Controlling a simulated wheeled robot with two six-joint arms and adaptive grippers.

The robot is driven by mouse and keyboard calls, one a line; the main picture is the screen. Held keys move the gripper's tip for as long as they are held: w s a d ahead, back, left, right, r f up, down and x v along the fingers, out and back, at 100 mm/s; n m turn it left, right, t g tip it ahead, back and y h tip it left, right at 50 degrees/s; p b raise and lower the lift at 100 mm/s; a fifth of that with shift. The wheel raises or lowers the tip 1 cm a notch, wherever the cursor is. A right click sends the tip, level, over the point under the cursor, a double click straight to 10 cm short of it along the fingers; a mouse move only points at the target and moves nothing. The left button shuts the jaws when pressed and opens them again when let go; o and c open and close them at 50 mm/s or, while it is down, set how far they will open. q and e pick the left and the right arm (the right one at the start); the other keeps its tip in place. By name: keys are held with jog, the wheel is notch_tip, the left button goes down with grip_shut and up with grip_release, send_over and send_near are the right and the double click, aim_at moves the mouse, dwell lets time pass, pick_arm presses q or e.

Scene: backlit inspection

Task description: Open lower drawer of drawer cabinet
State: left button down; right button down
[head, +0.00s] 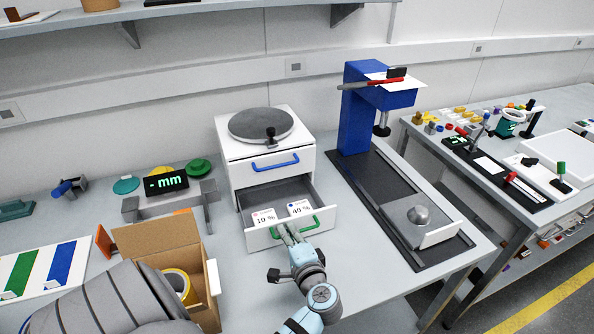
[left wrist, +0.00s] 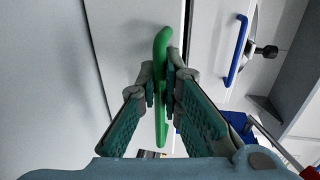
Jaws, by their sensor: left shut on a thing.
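The white drawer cabinet (head: 240,176) stands on the bench in the head view. Its lower drawer (head: 258,240) is pulled out, with its dark inside showing. Two white cards or boxes, marked 10 % (head: 264,218) and 40 % (head: 299,209), are in it. The green handle (head: 310,225) is on the lower drawer's front. My left gripper (head: 288,231) is shut on that handle. In the left wrist view, the fingers (left wrist: 164,92) close around the green handle (left wrist: 161,46). The upper drawer, with the blue handle (head: 274,165), is closed. My right gripper is not in view.
A grey round plate (head: 261,124) lies on top of the cabinet. A blue stand (head: 357,120) on a dark base is at right. An open cardboard box (head: 160,240) with yellow tape and a display reading mm (head: 166,184) are at left.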

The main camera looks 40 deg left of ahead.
pick_arm(q)
jog(key=shift+d, duration=0.1)
jog(key=c, duration=2)
grip_release()
jog(key=shift+r, duration=0.15)
